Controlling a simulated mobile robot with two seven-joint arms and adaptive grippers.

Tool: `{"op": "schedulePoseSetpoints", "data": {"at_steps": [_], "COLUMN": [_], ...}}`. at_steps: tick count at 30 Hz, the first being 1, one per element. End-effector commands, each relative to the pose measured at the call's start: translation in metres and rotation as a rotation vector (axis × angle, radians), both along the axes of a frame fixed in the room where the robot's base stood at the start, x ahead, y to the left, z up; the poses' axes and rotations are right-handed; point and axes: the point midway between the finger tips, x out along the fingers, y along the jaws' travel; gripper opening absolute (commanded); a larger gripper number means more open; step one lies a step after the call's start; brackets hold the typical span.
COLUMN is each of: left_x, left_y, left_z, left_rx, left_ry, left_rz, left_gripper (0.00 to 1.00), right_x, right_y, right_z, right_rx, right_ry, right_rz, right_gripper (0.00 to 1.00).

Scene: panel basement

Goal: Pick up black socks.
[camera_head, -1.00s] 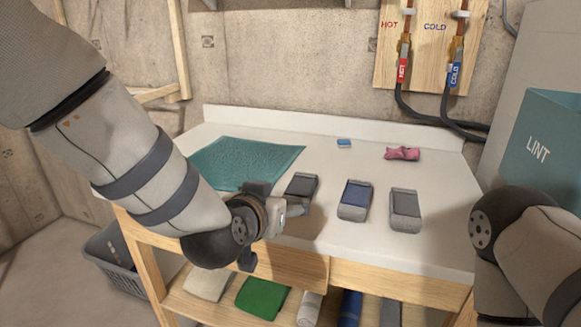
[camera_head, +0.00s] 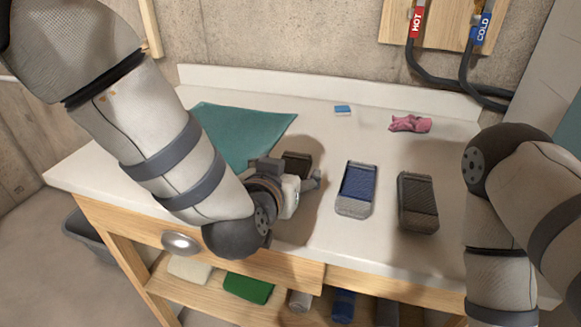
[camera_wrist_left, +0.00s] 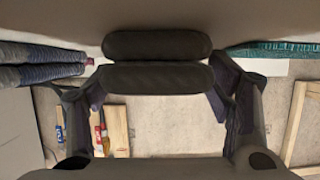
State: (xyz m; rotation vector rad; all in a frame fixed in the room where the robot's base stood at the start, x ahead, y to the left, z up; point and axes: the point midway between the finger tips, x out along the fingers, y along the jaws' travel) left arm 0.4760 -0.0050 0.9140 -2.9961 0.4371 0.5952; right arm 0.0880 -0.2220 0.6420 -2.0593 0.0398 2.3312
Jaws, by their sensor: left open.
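The black socks (camera_head: 297,163) are a dark folded bundle on the white table top, left of two other sock bundles. My left gripper (camera_head: 306,183) is over their near end and hides part of them. In the left wrist view the black socks (camera_wrist_left: 157,77) show as two dark rolls between the spread fingers (camera_wrist_left: 160,100). The fingers are open, one on each side; I cannot tell whether they touch the socks. My right arm is at the right edge, with its gripper out of view.
Blue-and-grey socks (camera_head: 355,190) and dark grey socks (camera_head: 418,203) lie to the right. A teal cloth (camera_head: 240,132) lies to the left. A small blue item (camera_head: 343,110) and a pink cloth (camera_head: 410,124) lie near the back ledge.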

Motion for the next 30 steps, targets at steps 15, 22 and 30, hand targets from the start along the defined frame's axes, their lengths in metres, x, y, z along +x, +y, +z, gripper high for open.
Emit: {"op": "schedulePoseSetpoints", "data": {"at_steps": [15,22,30], "left_x": [0.0,0.001,-0.042], "left_y": [0.0,0.0,-0.002], "left_z": [0.0,0.015,0.085], "left_rx": [0.0,0.0,-0.001], "left_ry": [0.0,-0.003,-0.009], "left_rz": [-0.001,0.001,-0.002], "left_gripper": [0.22,0.22,0.22], "right_x": [0.0,0.0,0.0], "right_y": [0.0,0.0,0.0], "right_z": [0.0,-0.001,0.0], "right_rx": [0.0,0.0,0.0], "right_ry": [0.0,0.002,-0.001], "right_rz": [0.0,0.0,0.0], "right_gripper": [0.4,0.4,0.4]}}
